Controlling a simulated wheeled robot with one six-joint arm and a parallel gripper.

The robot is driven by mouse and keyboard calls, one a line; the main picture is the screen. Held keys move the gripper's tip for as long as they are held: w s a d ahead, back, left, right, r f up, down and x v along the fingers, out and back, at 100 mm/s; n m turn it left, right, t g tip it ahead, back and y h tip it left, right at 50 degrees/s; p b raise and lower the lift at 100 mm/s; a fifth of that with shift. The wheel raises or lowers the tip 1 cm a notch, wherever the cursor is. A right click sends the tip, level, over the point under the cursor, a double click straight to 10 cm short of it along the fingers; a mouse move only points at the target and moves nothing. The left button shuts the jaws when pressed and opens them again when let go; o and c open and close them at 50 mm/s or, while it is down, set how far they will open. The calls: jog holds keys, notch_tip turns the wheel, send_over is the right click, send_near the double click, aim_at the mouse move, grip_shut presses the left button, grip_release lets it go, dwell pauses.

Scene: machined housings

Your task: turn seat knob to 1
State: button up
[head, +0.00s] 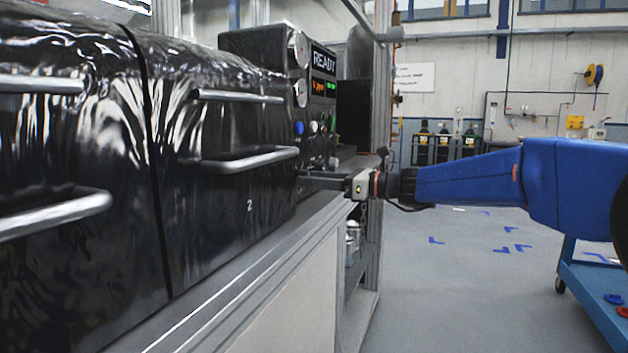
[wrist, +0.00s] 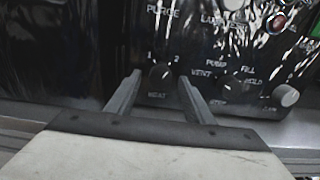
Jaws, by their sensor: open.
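The seat knob (wrist: 160,74) is a dark round knob on the black panel in the wrist view. A "1" is printed at its upper left, a "2" at its upper right and a blurred word below it. Its pointer is too dark to read. My gripper (wrist: 159,79) is open, with one finger on each side of the knob. Whether either finger touches it, I cannot tell. In the head view my gripper (head: 303,181) reaches left to the lower part of the control panel (head: 322,105), and the knob cannot be made out there.
A second dark knob (wrist: 231,86), with "PUMP", "FILL" and "HOLD" around it, sits right of my fingers. A pale knob (wrist: 286,95) is farther right. Black housings with metal handles (head: 250,160) stand left of the panel. A blue cart (head: 590,290) stands at right; floor between is clear.

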jog(key=shift+a, duration=0.1)
jog(key=c, duration=1)
jog(key=shift+c, duration=0.2)
jog(key=shift+n, duration=0.4)
jog(key=n, duration=0.5)
jog(key=shift+w+n, duration=0.1)
jog(key=shift+n, duration=0.3)
jog(key=n, duration=0.5)
jog(key=shift+n, duration=0.3)
jog(key=o, duration=1)
